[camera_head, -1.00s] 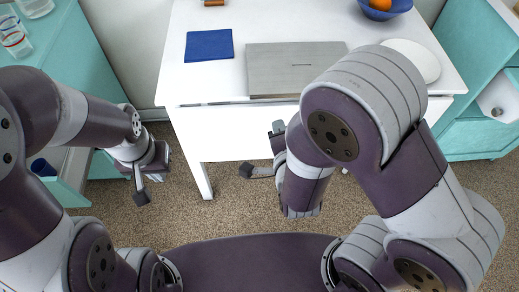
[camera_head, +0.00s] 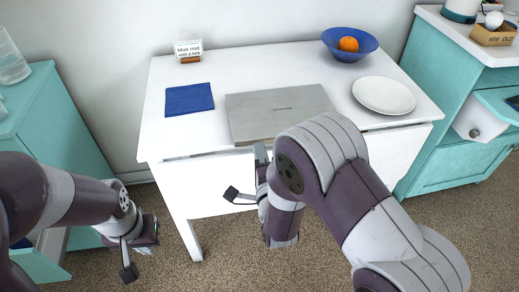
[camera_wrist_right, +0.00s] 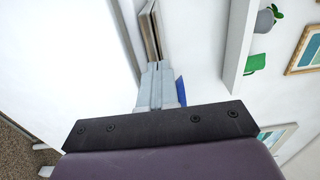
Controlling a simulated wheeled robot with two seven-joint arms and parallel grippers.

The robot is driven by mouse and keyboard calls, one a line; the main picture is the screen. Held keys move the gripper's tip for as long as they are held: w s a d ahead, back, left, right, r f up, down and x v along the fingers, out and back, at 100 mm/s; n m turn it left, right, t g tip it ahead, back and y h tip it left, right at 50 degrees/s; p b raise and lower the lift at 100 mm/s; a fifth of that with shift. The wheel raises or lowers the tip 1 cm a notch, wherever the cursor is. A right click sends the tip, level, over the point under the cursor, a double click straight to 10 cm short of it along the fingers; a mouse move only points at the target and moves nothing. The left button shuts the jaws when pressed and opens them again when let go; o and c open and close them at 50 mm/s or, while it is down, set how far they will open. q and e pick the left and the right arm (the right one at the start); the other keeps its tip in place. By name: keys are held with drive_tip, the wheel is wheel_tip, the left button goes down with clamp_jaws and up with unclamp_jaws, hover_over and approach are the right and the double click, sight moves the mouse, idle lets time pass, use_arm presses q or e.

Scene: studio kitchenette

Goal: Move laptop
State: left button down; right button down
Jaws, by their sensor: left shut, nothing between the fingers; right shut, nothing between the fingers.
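The closed grey laptop (camera_head: 280,110) lies flat on the white table (camera_head: 200,140), its near side close to the table's front edge. In the right wrist view the laptop (camera_wrist_right: 151,32) shows edge-on, just past the fingertips. My right gripper (camera_head: 262,153) is shut and empty, just in front of the laptop's near edge; its fingers (camera_wrist_right: 157,85) are together in the wrist view. I cannot tell whether they touch the laptop. My right arm hides the laptop's near right corner. My left gripper (camera_head: 148,238) is shut and empty, low at the left, away from the table.
A blue mat (camera_head: 189,99) lies left of the laptop, and a white plate (camera_head: 384,95) lies right of it. Behind stand a small card (camera_head: 188,50) reading "blue mat" and a blue bowl (camera_head: 350,45) with an orange (camera_head: 348,44). Teal cabinets flank the table.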

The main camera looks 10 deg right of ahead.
sight(257, 139)
drive_tip(key=shift+w, duration=0.55)
drive_tip(key=shift+w+a+b, duration=0.1)
drive_tip(key=shift+w+b, duration=0.45)
drive_tip(key=shift+w, duration=1.1)
drive_tip(key=shift+f, duration=0.1)
